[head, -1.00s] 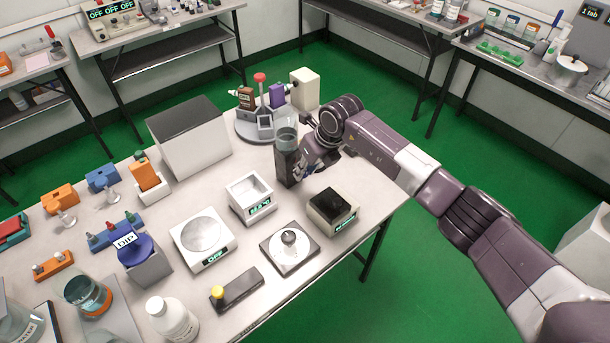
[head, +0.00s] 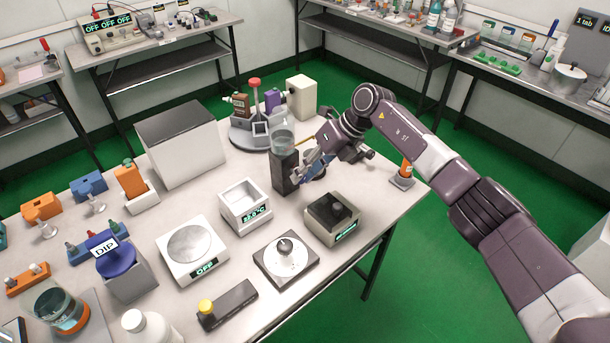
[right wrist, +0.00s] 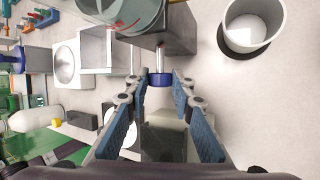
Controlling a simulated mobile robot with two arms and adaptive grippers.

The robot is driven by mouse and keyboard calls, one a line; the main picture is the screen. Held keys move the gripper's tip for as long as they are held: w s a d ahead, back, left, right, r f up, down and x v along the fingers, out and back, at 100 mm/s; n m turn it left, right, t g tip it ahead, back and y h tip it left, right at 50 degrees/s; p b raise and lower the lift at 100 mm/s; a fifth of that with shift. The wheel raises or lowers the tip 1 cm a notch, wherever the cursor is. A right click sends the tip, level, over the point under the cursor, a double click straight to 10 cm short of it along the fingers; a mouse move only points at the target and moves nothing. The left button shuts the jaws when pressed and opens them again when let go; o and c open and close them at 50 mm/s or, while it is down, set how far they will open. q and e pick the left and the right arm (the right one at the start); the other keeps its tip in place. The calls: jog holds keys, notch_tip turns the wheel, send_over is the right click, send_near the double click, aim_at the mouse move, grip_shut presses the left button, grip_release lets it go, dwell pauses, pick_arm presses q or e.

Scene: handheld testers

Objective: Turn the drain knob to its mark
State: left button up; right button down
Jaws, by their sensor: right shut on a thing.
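A clear glass vessel (head: 283,138) stands on a dark block (head: 284,175) near the table's far right edge. In the right wrist view the vessel (right wrist: 125,12) and the block (right wrist: 172,38) are at the top. A short metal stem sticks out of the block and ends in a blue drain knob (right wrist: 160,79). My right gripper (right wrist: 160,86) is shut on the knob, with a finger on each side of it. In the head view the gripper (head: 314,170) is beside the block and mostly covers the knob. I cannot make out the mark. My left gripper is not in view.
A dark-topped device (head: 332,216) and a white block with a square well (head: 244,205) stand close in front. A round stand (head: 252,143) with bottles is behind. A white cup (right wrist: 254,24) shows in the right wrist view. Bare table lies right of the dark-topped device.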

jog(key=c, duration=1.7)
grip_release()
jog(key=shift+o, duration=0.2)
jog(key=v, duration=1.2)
